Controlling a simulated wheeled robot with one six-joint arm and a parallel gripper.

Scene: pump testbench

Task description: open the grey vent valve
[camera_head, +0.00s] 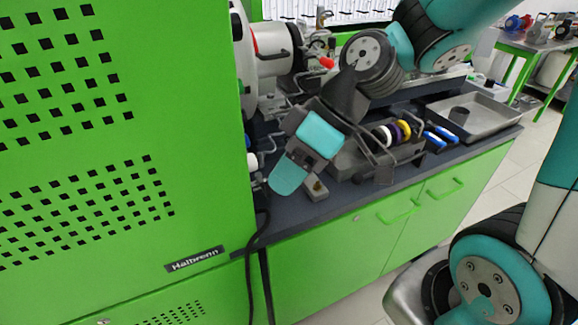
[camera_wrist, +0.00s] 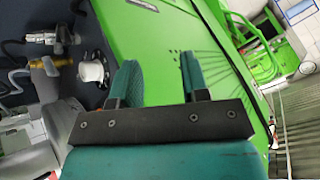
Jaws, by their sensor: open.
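My gripper (camera_head: 286,176) is above the front left of the dark worktop in the head view, close to the green cabinet. In the wrist view my gripper (camera_wrist: 161,82) is open, with a clear, empty gap between its two teal fingers. Left of the fingers in that view are a white round knob (camera_wrist: 92,71), a brass fitting (camera_wrist: 65,61) and a silver-grey fitting (camera_wrist: 44,38), all apart from the fingers. I cannot tell for sure which part is the grey vent valve. My gripper and arm hide part of the pipework in the head view.
The large green cabinet (camera_head: 120,200) fills the left. On the worktop (camera_head: 340,203) are a carrier with coloured rings (camera_head: 395,132), blue-handled tools (camera_head: 436,138) and a grey tray (camera_head: 480,117). A red handle (camera_head: 327,62) sits on the pump pipework. A black cable (camera_head: 251,260) hangs beside the cabinet.

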